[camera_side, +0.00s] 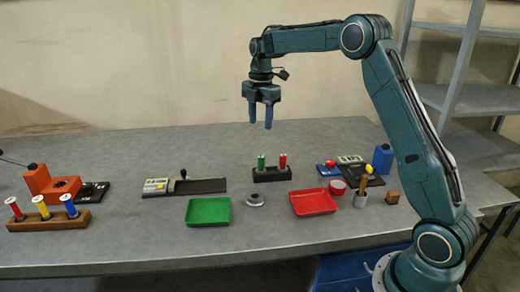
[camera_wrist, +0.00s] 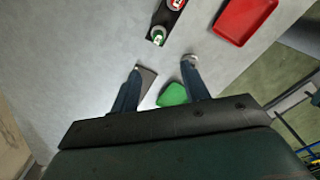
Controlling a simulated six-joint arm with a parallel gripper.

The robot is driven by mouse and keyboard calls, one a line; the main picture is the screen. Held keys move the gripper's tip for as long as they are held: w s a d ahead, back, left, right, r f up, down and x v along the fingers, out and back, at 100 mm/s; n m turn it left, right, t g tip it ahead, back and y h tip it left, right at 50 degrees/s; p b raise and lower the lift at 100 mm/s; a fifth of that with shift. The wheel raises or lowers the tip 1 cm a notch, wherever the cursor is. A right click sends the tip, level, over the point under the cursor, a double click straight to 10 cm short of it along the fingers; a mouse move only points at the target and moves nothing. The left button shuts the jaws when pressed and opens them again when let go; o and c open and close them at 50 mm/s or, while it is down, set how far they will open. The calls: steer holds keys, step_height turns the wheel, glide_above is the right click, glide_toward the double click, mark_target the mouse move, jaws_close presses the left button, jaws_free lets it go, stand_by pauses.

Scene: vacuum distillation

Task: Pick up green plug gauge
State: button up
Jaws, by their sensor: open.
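The green plug gauge (camera_side: 261,163) stands upright at the left end of a black holder (camera_side: 271,175), with a red plug gauge (camera_side: 283,161) beside it. In the wrist view the green plug gauge (camera_wrist: 158,35) shows from above, ahead of the fingers, with the red plug gauge (camera_wrist: 175,4) at the top edge. My gripper (camera_side: 261,124) is open and empty, pointing down, well above the table and roughly over the holder in the side view. In the wrist view its fingers (camera_wrist: 161,72) are spread apart, and the gauge is not between them.
A green tray (camera_side: 208,211) and a red tray (camera_side: 313,202) lie in front of the holder, with a grey ring-shaped part (camera_side: 255,200) between them. A black instrument (camera_side: 200,186) lies left. A wooden rack (camera_side: 48,219) with coloured handles stands far left. The table behind the holder is clear.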

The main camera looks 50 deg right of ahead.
mark_target(261, 157)
steer(key=shift+w+d+f+n, duration=0.45)
steer(key=shift+d+f, duration=0.1)
steer(key=shift+f, duration=0.2)
steer(key=shift+f, duration=4.3)
steer(key=shift+f, duration=0.1)
steer(key=f, duration=0.3)
steer(key=shift+s+a+f, duration=0.1)
steer(key=shift+s+f, duration=0.05)
steer(key=shift+s, duration=0.15)
steer(key=shift+f, duration=0.85)
steer(key=shift+c, duration=0.5)
